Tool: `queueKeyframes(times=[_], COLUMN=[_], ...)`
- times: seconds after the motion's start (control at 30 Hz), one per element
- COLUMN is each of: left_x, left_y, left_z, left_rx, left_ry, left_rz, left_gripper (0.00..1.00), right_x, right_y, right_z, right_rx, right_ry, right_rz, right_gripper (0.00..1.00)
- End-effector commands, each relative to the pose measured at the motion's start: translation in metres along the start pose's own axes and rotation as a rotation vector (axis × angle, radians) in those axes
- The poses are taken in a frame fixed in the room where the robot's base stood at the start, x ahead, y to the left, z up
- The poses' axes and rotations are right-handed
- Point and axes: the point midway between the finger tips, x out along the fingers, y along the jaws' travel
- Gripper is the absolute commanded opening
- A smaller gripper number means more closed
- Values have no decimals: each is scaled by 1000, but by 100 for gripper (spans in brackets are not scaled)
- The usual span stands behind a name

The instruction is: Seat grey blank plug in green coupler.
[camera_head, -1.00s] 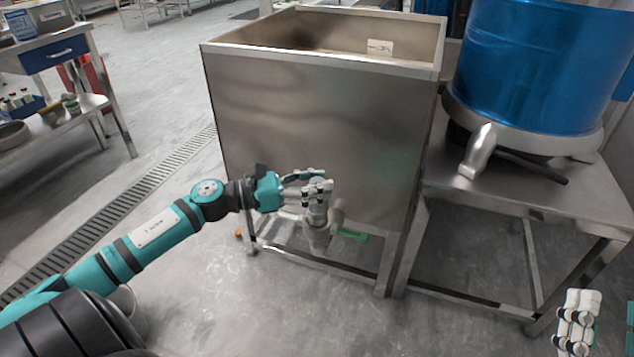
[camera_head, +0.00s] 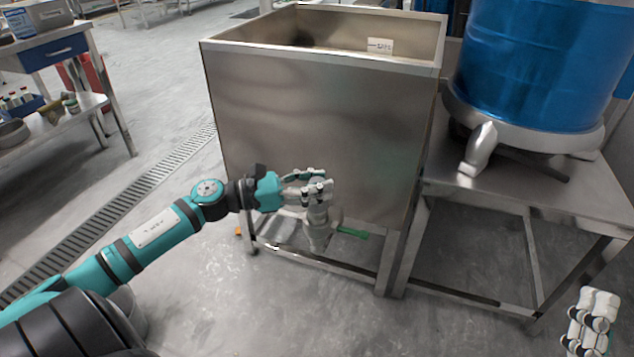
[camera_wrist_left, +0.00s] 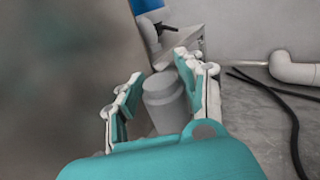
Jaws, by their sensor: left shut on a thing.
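My left gripper (camera_head: 318,190) is low in front of the steel bin, its fingers closed around a grey stepped cylinder, which I take to be the grey blank plug. In the left wrist view the plug (camera_wrist_left: 164,103) stands between the two fingers of the left gripper (camera_wrist_left: 158,92). Just below the gripper in the head view is a grey pipe fitting (camera_head: 318,232). A green piece (camera_head: 352,232) sticks out right of it; I cannot tell whether it belongs to the green coupler. My right gripper (camera_head: 588,320) is partly in view at the lower right, its opening unclear.
The steel bin (camera_head: 310,120) stands close behind the left gripper, with its frame's lower rail (camera_head: 330,265) beneath. A steel table (camera_head: 540,200) with a blue drum (camera_head: 545,65) is to the right. The wrist view shows black hoses (camera_wrist_left: 285,110) and a white pipe (camera_wrist_left: 295,70). Open floor lies in front.

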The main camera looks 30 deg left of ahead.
Motion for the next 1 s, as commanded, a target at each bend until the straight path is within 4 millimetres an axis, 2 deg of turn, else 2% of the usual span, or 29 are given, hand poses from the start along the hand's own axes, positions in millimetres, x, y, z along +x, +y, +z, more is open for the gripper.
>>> queueKeyframes(times=[1.0], left_x=[0], left_y=[0], left_z=[-6], left_rx=[1], left_ry=[-3], left_rz=[0], left_gripper=[0], right_x=[-4], right_y=[-3], right_z=[-24], right_rx=[9], right_ry=[140], right_rz=[-5], right_gripper=[44])
